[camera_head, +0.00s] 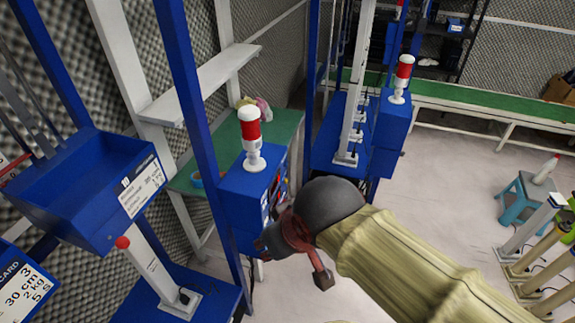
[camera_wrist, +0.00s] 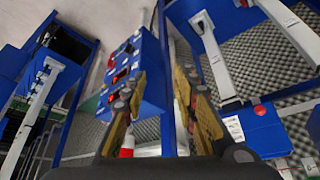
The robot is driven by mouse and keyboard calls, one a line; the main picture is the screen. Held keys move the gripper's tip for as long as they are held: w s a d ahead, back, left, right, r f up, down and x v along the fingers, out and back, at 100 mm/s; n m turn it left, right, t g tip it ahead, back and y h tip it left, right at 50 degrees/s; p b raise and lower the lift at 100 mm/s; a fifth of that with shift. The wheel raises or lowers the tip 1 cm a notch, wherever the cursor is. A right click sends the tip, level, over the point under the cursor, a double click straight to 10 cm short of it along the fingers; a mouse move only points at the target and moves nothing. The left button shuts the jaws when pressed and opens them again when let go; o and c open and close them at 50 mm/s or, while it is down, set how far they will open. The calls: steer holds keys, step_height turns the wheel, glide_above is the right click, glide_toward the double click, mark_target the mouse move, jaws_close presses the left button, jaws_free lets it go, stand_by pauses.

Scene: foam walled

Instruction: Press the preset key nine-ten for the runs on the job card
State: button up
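A blue control box (camera_head: 240,200) with a red-and-white beacon (camera_head: 251,138) on top stands left of centre in the head view. Its key face is turned right and mostly hidden there. In the wrist view the box's key panel (camera_wrist: 121,66) shows tilted, with red, black and blue keys; their labels are too small to read. My gripper (camera_head: 294,262) is in front of the box. In the wrist view its fingers (camera_wrist: 162,76) are apart with nothing between them, the left one overlapping the panel edge.
A blue tray (camera_head: 75,240) with a printed label stands left, near a red-knobbed post (camera_head: 150,265). Blue uprights flank the box. A second blue station with a beacon (camera_head: 403,75) stands behind. A turquoise stool (camera_head: 525,195) is at right. Pale floor between is clear.

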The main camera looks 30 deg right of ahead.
steer(key=shift+c, duration=0.5)
jaws_close()
stand_by(1.0)
